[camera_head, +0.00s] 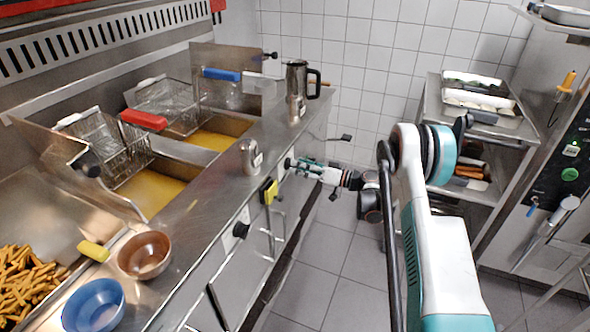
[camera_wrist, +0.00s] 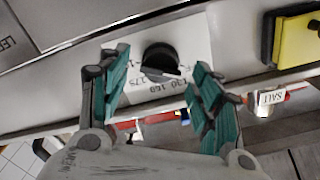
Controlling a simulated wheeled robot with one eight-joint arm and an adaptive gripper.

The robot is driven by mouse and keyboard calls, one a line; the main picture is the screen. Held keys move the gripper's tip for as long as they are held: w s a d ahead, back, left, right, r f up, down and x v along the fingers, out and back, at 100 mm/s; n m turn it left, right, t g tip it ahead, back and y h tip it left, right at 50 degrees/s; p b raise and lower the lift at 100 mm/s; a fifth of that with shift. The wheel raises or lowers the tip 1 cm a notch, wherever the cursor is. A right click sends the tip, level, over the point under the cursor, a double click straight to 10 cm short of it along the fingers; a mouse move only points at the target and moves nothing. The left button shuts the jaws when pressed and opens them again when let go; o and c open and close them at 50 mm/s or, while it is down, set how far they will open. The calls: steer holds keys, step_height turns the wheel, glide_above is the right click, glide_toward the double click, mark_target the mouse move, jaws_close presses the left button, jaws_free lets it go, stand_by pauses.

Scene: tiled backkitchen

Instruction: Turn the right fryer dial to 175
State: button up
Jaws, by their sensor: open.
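The right fryer dial (camera_wrist: 160,57) is a round black knob on a pale label plate (camera_wrist: 195,45) in the wrist view. The plate's printed numbers appear upside down; 175 is legible below the knob. I cannot tell which number the dial points at. My gripper (camera_wrist: 161,62) is open, with one teal finger on each side of the knob and gaps visible between them. In the head view my gripper (camera_head: 289,164) is at the front panel's far end and hides this dial. Another black dial (camera_head: 241,229) shows on the panel nearer the camera.
A yellow device (camera_head: 269,191) is on the front panel between the dials; it also shows in the wrist view (camera_wrist: 297,40). A steel jug (camera_head: 297,85) and a small steel container (camera_head: 250,157) stand on the counter.

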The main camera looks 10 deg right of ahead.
steer(key=shift+x, duration=1.2)
steer(key=c, duration=1.1)
